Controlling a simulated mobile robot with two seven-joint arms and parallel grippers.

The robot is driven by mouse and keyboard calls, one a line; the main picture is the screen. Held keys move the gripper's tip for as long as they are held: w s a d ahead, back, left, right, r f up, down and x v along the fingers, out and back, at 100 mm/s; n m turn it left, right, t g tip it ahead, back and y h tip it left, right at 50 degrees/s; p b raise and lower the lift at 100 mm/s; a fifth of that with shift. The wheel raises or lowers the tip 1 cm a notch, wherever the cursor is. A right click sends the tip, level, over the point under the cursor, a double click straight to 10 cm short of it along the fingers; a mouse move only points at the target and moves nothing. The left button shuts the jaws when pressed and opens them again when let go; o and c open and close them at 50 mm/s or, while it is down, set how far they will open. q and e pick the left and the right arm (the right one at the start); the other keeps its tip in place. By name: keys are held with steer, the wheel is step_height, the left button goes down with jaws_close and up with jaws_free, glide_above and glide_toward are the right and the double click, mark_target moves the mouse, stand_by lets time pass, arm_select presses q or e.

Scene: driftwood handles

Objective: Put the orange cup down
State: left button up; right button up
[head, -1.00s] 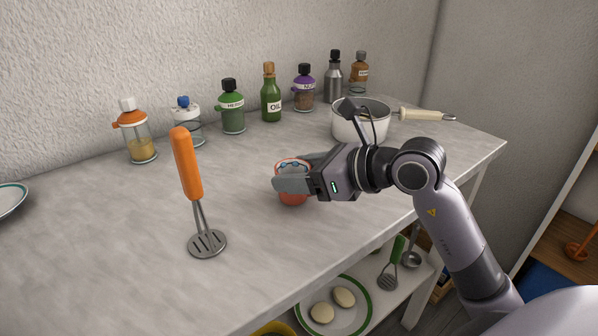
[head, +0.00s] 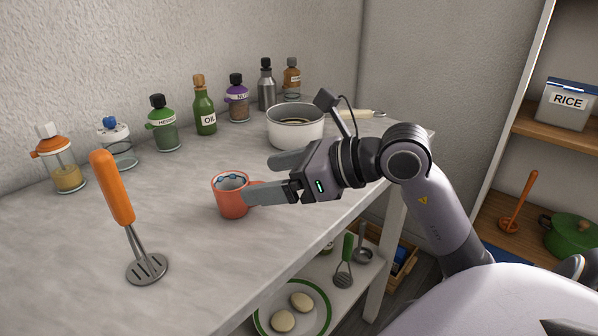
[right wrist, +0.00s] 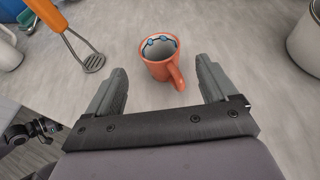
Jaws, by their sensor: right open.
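The orange cup (head: 232,203) stands upright on the light grey counter (head: 190,235), with its handle toward my right gripper. A blue and white pattern shows inside its rim. My right gripper (head: 262,178) is open, just to the right of the cup, with its fingers pointing at it. In the right wrist view the cup (right wrist: 160,57) sits ahead of the two spread fingers (right wrist: 157,85), and its handle reaches back toward the gap between them. The fingers look clear of the cup. My left gripper is not in view.
An orange-handled slotted spatula (head: 113,190) stands left of the cup. A white pot (head: 295,130) is behind my right gripper. Several jars and bottles, including a green oil bottle (head: 204,110), line the wall. Counter in front of the cup is clear.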

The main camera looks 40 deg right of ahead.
steer(key=shift+v, duration=2.5)
